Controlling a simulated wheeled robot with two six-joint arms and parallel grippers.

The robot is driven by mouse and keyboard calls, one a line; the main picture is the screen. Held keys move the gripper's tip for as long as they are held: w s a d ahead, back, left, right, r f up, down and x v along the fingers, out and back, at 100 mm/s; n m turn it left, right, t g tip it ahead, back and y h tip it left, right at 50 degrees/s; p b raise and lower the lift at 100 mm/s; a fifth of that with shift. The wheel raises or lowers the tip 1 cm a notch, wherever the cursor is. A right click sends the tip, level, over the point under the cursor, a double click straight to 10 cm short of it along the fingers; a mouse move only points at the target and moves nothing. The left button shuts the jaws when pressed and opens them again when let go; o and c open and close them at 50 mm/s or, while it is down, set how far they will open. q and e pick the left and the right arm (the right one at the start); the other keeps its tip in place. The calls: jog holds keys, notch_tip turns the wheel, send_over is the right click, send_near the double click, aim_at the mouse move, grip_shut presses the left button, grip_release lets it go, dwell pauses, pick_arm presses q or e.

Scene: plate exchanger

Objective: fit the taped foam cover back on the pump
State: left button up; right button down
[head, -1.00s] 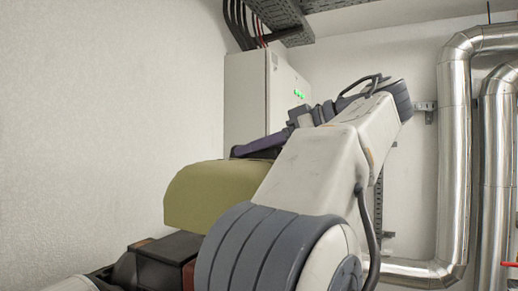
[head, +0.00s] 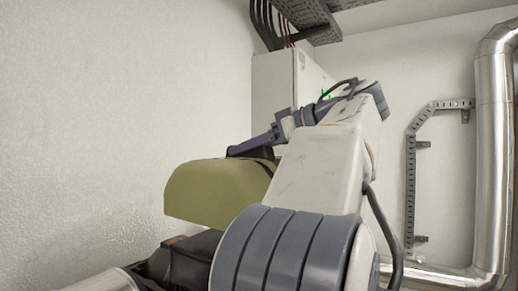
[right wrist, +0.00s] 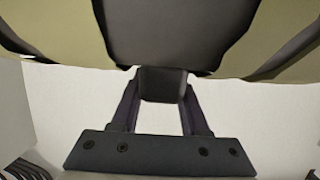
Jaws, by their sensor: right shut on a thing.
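The foam cover (head: 212,195) is an olive-green, rounded shell in the head view, left of my right forearm. It is held above a dark, blocky body (head: 190,260), which looks like the pump. I cannot tell whether the two touch. My right gripper (head: 258,146) is at the cover's upper back edge. In the right wrist view the gripper (right wrist: 161,88) is shut on a dark tab at the cover's edge. The cover (right wrist: 50,25) fills the top of that view, with a wide dark band across its middle. My left gripper is not in view.
A pale metal pipe (head: 105,283) meets the dark body at lower left. A plain wall (head: 110,110) stands close on the left. A grey cabinet (head: 275,100) hangs behind. Shiny vertical pipes (head: 493,150) and a perforated cable tray (head: 410,190) are on the right.

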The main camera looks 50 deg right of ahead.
jog(key=shift+w+a, duration=0.75)
jog(key=shift+w, duration=8.35)
notch_tip(320, 180, down, 4)
jog(key=shift+w+f, duration=0.1)
jog(key=shift+f, duration=0.1)
jog(key=shift+f, duration=0.2)
jog(key=shift+f+b, duration=0.7)
jog(key=shift+f, duration=0.15)
jog(key=shift+f, duration=0.15)
jog(key=shift+f+b, duration=0.55)
jog(key=shift+f, duration=0.2)
